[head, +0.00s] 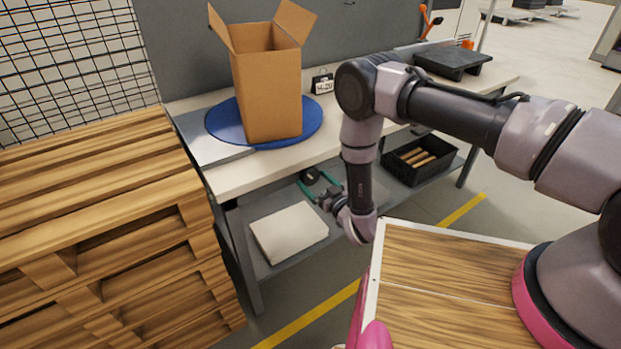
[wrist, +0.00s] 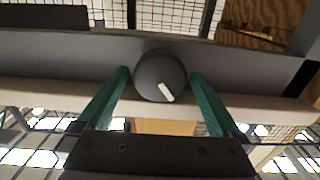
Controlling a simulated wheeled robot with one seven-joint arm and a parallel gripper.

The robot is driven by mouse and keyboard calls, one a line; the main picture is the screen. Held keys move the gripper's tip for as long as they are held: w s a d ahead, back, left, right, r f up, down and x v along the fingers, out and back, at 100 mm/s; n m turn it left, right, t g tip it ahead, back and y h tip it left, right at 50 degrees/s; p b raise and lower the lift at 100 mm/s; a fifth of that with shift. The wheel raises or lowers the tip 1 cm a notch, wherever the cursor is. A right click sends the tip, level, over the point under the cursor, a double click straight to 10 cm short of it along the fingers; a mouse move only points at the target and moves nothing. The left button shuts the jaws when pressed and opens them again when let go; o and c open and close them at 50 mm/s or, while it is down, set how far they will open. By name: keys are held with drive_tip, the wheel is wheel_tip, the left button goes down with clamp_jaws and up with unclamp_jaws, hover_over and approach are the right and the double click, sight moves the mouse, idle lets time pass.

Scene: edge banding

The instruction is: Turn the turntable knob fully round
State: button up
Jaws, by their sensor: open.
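The turntable is a blue disc (head: 222,125) on the workbench, with an open cardboard box (head: 268,92) standing on it. The knob (wrist: 157,72) is round and dark grey with a white pointer mark, which points down and slightly right in the wrist view. The knob sits on a grey panel along the bench edge. My gripper (wrist: 160,76) has its green fingers apart, one on each side of the knob. The left fingertip is close to the knob's side and contact cannot be told. In the head view my gripper (head: 316,182) is below the bench top, by a small dark round part.
The workbench (head: 225,178) has a lower shelf with a pale flat block (head: 289,233) and a black crate (head: 402,168) of wooden pieces. Stacked pallets (head: 90,220) stand close on the left. A small number sign (head: 322,83) and a black tray (head: 453,62) are on the bench.

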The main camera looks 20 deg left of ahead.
drive_tip(key=shift+x, duration=1.15)
drive_tip(key=c, duration=1.1)
drive_tip(key=shift+c, duration=0.2)
drive_tip(key=shift+n, duration=0.4)
drive_tip(key=n, duration=0.4)
drive_tip(key=shift+w+d+n, duration=0.1)
drive_tip(key=shift+n, duration=0.2)
drive_tip(key=n, duration=0.5)
